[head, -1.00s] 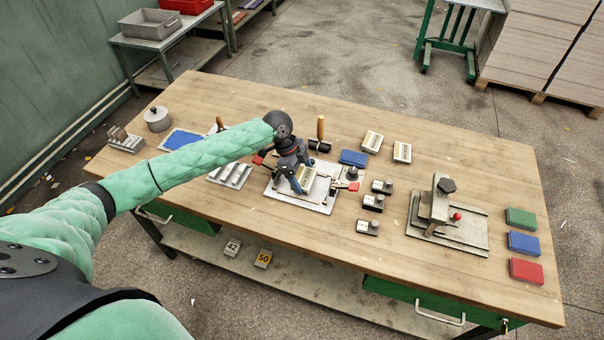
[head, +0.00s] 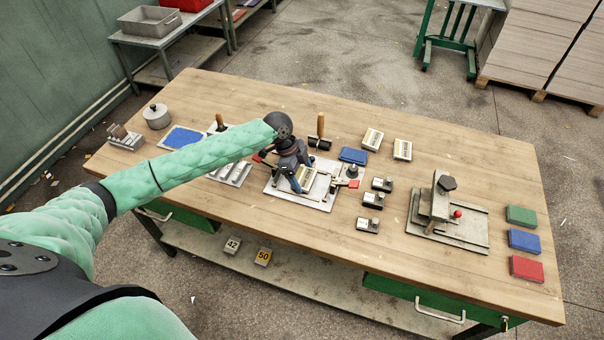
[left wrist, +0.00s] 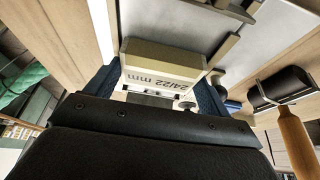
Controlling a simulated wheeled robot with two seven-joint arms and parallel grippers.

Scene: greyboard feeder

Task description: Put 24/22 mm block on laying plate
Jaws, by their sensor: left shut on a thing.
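The 24/22 mm block (left wrist: 160,63) is pale with a tan edge, and its printed label faces the camera in the left wrist view. My left gripper (head: 300,182) is shut on it, with a dark blue finger on each side. In the head view the block (head: 307,175) is partly hidden by the gripper. The gripper holds it over the pale laying plate (head: 321,205) near the middle of the table. I cannot tell whether the block touches the plate. My right gripper is not in view.
Several small dark-based blocks (head: 373,200) stand right of the plate. Behind it are a blue box (head: 353,156), a wooden-handled roller (head: 320,143) and two labelled pale blocks (head: 372,139). A metal fixture (head: 448,220) stands further right.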

